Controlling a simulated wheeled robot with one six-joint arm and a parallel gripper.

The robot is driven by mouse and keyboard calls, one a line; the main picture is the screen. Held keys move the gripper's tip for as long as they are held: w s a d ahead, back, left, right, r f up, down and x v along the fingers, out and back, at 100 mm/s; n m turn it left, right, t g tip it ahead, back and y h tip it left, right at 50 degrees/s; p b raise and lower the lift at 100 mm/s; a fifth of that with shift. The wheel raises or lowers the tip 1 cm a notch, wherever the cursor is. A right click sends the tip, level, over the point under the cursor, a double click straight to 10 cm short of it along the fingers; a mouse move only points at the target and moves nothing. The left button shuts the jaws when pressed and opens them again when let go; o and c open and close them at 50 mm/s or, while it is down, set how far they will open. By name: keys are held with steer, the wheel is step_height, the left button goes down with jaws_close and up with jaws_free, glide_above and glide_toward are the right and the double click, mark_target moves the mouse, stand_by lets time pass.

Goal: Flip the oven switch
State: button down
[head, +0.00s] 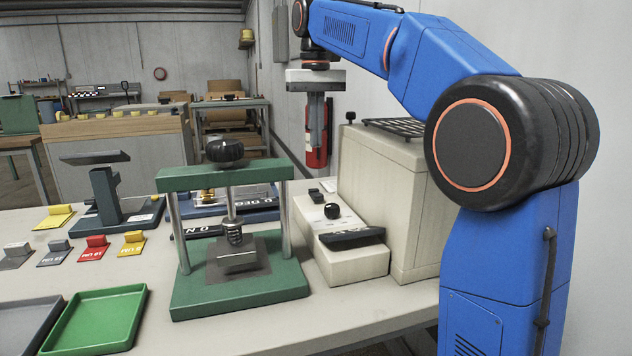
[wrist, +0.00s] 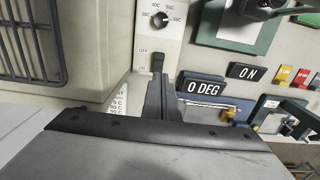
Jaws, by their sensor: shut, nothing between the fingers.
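The oven (head: 375,195) is a beige box with a low control panel (head: 312,234) on its left side. The panel carries a round black knob (head: 332,211) and a small black switch (head: 315,196). My gripper (head: 317,146) points down above the panel's far end, shut and empty. In the wrist view its fingertips (wrist: 154,80) appear just beside the switch; the height gap is unclear.
A green press (head: 240,290) stands left of the panel. A wire rack (head: 398,128) lies on the oven. A green tray (head: 97,320) and coloured blocks occupy the table's left. A red fire extinguisher (head: 309,155) hangs behind.

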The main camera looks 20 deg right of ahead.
mark_target(314, 191)
step_height(314, 191, down, 12)
steer(key=shift+s, duration=0.1)
stand_by(0.4)
steer(key=shift+f, duration=0.1)
steer(key=shift+s+f+t, duration=0.2)
steer(key=shift+s+t, duration=0.1)
steer(key=shift+t, duration=0.2)
steer(key=shift+f, duration=0.1)
steer(key=shift+w, duration=0.9)
steer(key=shift+r, duration=0.2)
